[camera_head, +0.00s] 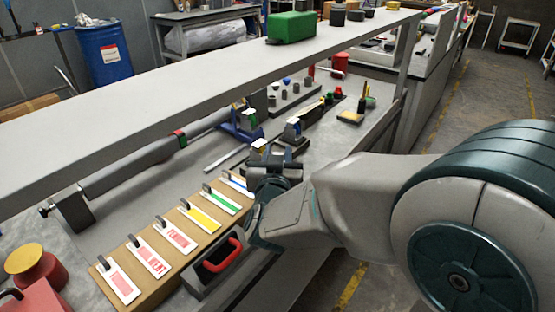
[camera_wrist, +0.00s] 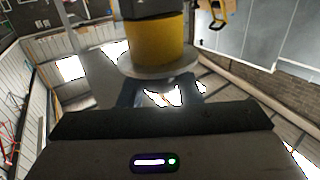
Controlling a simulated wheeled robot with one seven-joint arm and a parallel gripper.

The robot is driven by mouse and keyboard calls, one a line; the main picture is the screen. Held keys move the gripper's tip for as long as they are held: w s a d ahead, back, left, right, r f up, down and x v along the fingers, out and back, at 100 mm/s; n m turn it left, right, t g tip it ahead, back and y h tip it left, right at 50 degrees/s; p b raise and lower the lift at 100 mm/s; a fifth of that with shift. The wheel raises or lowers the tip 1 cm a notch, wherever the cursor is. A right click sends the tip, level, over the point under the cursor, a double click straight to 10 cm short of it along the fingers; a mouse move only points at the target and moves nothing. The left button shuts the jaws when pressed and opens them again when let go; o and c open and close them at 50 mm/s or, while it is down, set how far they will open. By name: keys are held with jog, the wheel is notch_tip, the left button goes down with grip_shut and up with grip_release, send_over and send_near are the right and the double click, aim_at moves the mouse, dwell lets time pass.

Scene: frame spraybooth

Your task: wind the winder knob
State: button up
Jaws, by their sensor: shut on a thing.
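In the wrist view a yellow round piece with a pale flange (camera_wrist: 155,42), which looks like the winder knob, stands just beyond my fingers. My gripper (camera_wrist: 160,92) is shut on it, though the contact itself is partly hidden. In the head view my gripper (camera_head: 262,152) is over the bench behind the row of label cards, with a small pale piece at its tips. The arm and gripper hide most of what it holds there.
A long grey roller (camera_head: 150,165) lies along the bench under the shelf (camera_head: 200,85). A board of labelled cards (camera_head: 175,237) and a red handle (camera_head: 220,255) are close in front of my gripper. Small tools and several pegs (camera_head: 290,85) stand beyond it.

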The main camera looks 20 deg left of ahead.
jog(key=shift+n+y+b, duration=0.4)
jog(key=shift+y, duration=0.2)
jog(key=o, duration=0.9)
jog(key=shift+o, duration=0.2)
jog(key=shift+s, duration=0.1)
jog(key=b+v, duration=0.3)
jog(key=v, duration=1)
jog(key=shift+s, duration=0.35)
jog(key=shift+d+r, duration=0.1)
jog(key=shift+c, duration=0.2)
